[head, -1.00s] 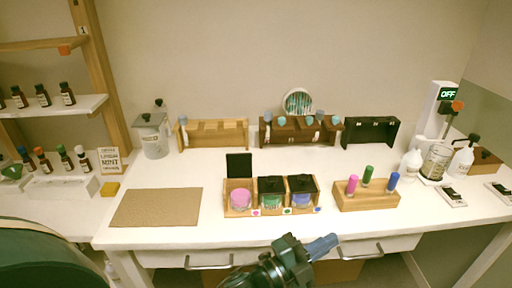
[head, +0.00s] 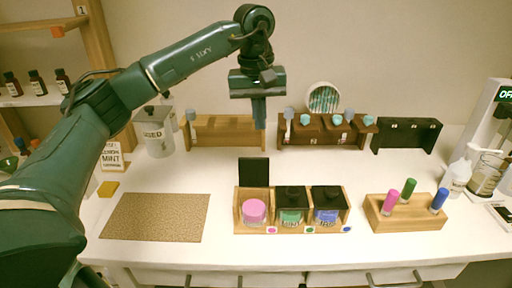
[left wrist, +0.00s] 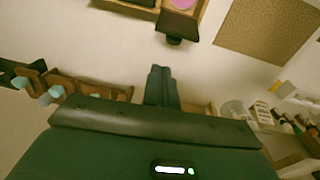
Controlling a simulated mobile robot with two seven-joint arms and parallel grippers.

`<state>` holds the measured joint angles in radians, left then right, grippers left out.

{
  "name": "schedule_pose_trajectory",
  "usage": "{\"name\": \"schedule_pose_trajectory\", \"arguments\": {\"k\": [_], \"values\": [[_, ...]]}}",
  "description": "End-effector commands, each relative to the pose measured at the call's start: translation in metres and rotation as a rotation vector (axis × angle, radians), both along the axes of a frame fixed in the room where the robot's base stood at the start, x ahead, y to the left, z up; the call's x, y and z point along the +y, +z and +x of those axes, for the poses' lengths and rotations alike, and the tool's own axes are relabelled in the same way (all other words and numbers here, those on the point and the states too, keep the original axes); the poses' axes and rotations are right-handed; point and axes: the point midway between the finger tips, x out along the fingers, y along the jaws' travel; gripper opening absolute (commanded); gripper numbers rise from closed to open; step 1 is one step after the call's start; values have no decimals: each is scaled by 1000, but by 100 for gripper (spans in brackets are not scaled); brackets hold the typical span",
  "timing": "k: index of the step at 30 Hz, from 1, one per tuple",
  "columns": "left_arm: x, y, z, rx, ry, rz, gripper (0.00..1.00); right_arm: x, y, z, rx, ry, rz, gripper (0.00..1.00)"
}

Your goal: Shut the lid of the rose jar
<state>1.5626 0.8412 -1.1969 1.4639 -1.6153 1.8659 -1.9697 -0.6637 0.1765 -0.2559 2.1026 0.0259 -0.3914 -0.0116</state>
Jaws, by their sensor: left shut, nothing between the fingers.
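The rose jar (head: 254,211) shows its pink content in the left compartment of the wooden holder (head: 240,222). Its black lid (head: 254,171) is open and stands upright behind the jar. In the left wrist view the lid (left wrist: 178,25) and a bit of pink (left wrist: 182,4) show at the top edge. My left gripper (head: 259,122) is shut and empty, pointing down above and behind the open lid, apart from it. Its fingers also show in the left wrist view (left wrist: 161,72). My right gripper is not in view.
A green mint jar (head: 290,213) and a blue jar (head: 327,213) with shut black lids stand to the right in the same holder. Wooden racks (head: 225,131) line the back. A block with coloured sticks (head: 405,222) is at right. A brown mat (head: 155,217) lies at left.

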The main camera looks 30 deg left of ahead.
Motion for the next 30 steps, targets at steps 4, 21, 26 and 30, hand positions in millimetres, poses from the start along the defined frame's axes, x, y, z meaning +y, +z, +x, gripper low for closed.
{"name": "schedule_pose_trajectory", "arguments": {"k": [4, 21, 26, 30], "values": [[25, 14, -2, -8, -3, 79, 0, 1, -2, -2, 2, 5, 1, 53], [29, -85, 3, -5, -6, 84, 0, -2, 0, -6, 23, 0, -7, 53], [17, -74, -17, -8, -8, 82, 0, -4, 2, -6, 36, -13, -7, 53], [11, -72, -26, -9, -7, 83, 0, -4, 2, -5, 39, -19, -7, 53]]}}
